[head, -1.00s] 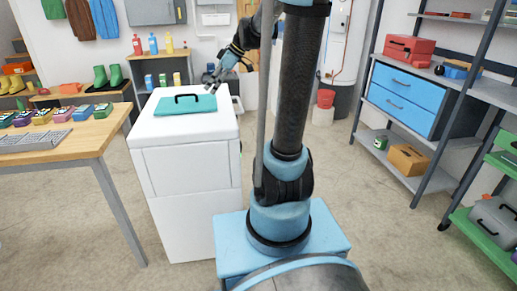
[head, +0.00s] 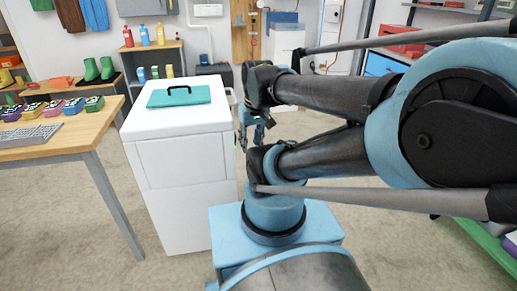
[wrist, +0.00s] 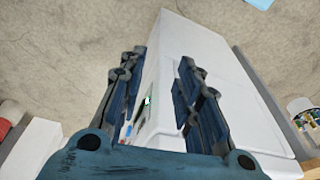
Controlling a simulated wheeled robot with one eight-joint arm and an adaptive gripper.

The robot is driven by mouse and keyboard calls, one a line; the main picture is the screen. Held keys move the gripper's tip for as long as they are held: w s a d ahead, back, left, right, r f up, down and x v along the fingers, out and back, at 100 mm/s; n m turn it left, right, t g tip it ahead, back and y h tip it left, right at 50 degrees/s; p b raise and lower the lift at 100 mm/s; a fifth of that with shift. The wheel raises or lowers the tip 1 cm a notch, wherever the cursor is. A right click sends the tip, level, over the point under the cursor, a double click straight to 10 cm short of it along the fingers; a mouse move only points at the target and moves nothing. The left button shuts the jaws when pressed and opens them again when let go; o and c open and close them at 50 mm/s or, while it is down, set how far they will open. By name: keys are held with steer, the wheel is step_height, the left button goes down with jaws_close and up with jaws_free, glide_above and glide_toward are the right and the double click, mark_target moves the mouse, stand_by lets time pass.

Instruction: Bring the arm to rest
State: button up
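My arm is folded, with its blue and black links filling the right half of the head view. My gripper (head: 256,128) hangs downward just right of the white cabinet (head: 182,190), partly hidden by my own arm. In the wrist view the two dark blue fingers of my gripper (wrist: 160,80) stand wide apart with nothing between their tips. The white cabinet (wrist: 215,70) shows beyond and between them, with a small green display on its face. I cannot tell whether the fingers touch it.
A teal panel with a black handle (head: 180,96) lies on the cabinet. A wooden table (head: 62,138) with small colourful boxes stands at the left. Shelving with a red case (head: 405,50) is behind my arm at the right. Floor (head: 375,240) is clear ahead on the right.

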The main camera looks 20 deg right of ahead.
steer(key=s+d+f, duration=0.1)
steer(key=s+d+f+m, duration=0.1)
steer(key=shift+d+h, duration=0.3)
